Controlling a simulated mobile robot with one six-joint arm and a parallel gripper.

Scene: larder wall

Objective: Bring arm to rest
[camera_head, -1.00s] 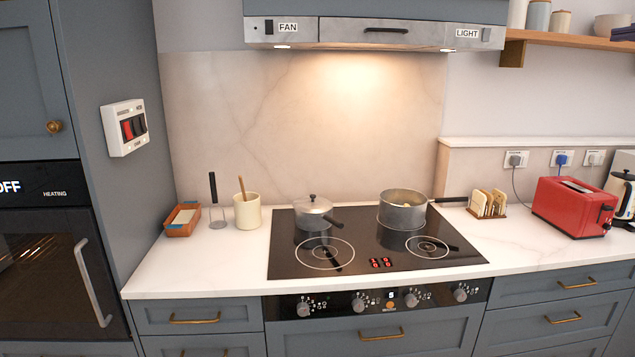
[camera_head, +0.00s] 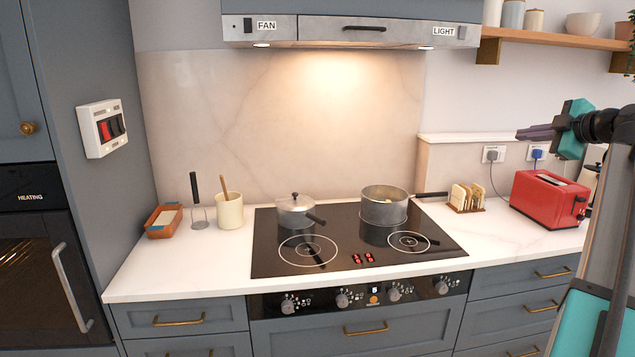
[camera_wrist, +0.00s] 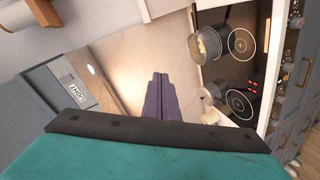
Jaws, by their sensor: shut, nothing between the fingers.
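My gripper (camera_head: 537,132) is at the right of the head view, raised in the air in front of the wall above the red toaster, pointing left. Its dark fingers lie together with nothing between them. In the wrist view my gripper (camera_wrist: 158,76) shows its two purple-grey fingers side by side, closed. My teal and grey arm fills the right edge of the head view and hides part of the counter there.
An open pot (camera_head: 384,206) and a lidded pan (camera_head: 295,212) stand at the back of the black hob (camera_head: 275,264). A red toaster (camera_head: 548,198) and toast rack (camera_head: 466,197) stand to the right. The hood (camera_head: 350,30) and a shelf (camera_head: 560,43) overhang.

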